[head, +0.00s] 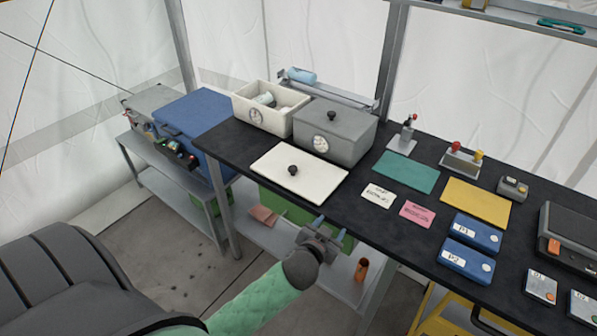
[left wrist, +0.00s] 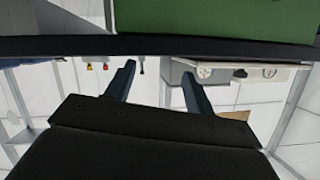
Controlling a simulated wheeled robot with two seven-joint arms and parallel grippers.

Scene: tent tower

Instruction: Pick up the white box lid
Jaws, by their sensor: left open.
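The white box lid (head: 285,182) lies flat on the black table near its front edge, with a black knob (head: 293,170) on top. Behind it stand the open white box (head: 272,120), holding some items, and a closed grey box (head: 345,145). My left gripper (head: 331,226) is open and empty, in front of the table edge, below and to the right of the lid and apart from it. In the left wrist view, which is upside down, the two fingers (left wrist: 157,72) are spread with nothing between them. My right gripper is not in view.
The black table (head: 345,208) also holds a green mat (head: 405,172), a yellow mat (head: 475,203), cards and blue cases (head: 466,260). A green crate (head: 275,205) sits underneath. A blue cooler (head: 195,115) stands at the left. The table edge lies close to my gripper.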

